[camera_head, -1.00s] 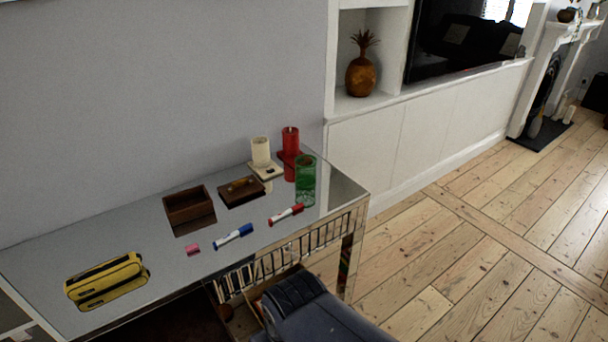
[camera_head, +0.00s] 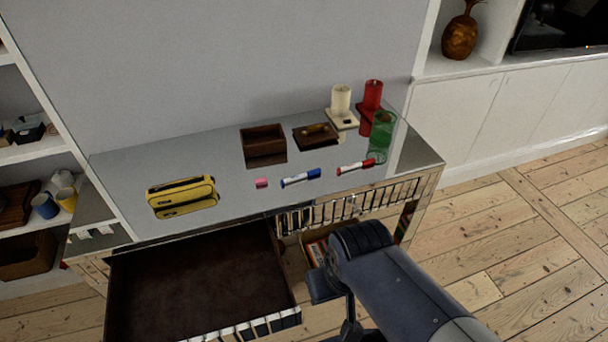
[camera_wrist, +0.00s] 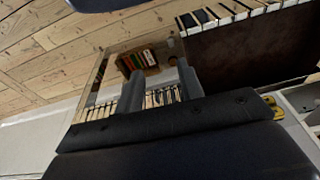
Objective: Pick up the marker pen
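Two marker pens lie on the grey mirrored desk (camera_head: 230,150). One is blue and white (camera_head: 300,178), near the middle of the front edge. The other is red and white (camera_head: 355,166), to its right. My gripper (camera_wrist: 160,84) shows in the wrist view with its two fingers apart and nothing between them. My arm (camera_head: 400,285) is in front of the desk in the head view, below the pens. The fingertips cannot be made out there. No pen is visible in the wrist view.
A pink eraser (camera_head: 261,183), yellow pencil case (camera_head: 182,197), brown box (camera_head: 264,148), small brown case (camera_head: 316,136), cream candle (camera_head: 340,101), red candle (camera_head: 372,96) and green glass (camera_head: 382,138) stand on the desk. An open drawer (camera_head: 195,285) juts out at front left.

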